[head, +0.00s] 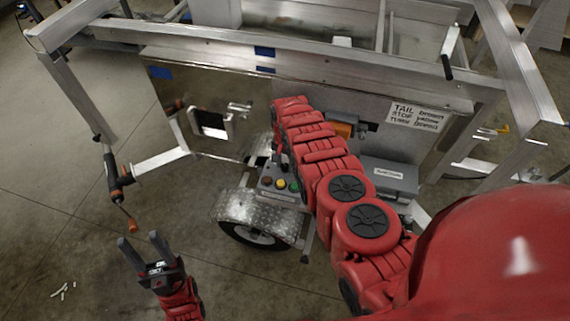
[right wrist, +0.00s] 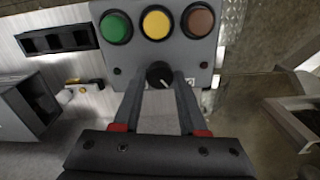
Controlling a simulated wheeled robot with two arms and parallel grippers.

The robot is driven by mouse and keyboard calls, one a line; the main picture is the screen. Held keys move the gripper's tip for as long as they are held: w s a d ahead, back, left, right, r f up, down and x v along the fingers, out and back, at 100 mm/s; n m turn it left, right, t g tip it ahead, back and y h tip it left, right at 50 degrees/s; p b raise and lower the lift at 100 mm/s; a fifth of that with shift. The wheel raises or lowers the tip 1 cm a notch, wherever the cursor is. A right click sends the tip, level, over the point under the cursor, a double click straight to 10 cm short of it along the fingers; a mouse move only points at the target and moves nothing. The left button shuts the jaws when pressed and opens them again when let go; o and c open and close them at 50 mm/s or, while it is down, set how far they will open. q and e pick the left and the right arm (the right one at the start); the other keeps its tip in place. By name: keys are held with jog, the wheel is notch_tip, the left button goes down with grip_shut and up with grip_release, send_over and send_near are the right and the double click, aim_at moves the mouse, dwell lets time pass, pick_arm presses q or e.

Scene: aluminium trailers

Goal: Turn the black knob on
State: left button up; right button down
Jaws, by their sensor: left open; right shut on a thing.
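The black knob (right wrist: 159,74) is round with a small white mark and sits on a grey control box (right wrist: 120,68) below a row of green, yellow and brown buttons in the right wrist view. My right gripper (right wrist: 160,78) is shut on the knob, with one finger on each side of it. In the head view the control box (head: 262,196) stands above the trailer's fender, and the knob is hidden behind my right arm and gripper (head: 281,160). My left gripper (head: 139,241) is open and empty, low on the left and away from the box.
The aluminium trailer (head: 215,68) fills the back. A diamond-plate fender (head: 232,207) with a wheel lies under the control box. A grey box (head: 389,176) is on the right. An orange-and-black tool (head: 115,177) hangs at the left. The floor at lower left is mostly clear.

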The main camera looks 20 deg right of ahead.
jog(key=shift+f+m+b, duration=0.1)
jog(key=shift+m+b, duration=0.25)
jog(key=shift+m, duration=0.55)
jog(key=shift+m+b, duration=0.5)
jog(key=shift+m, duration=0.4)
jog(key=m+b, duration=0.2)
jog(key=m, duration=0.2)
jog(key=shift+m+b, duration=0.3)
jog(key=m+b, duration=0.2)
jog(key=m, duration=0.2)
jog(key=shift+m+b, duration=0.75)
jog(key=shift+m, duration=1.15)
jog(key=shift+c, duration=2.2)
grip_release()
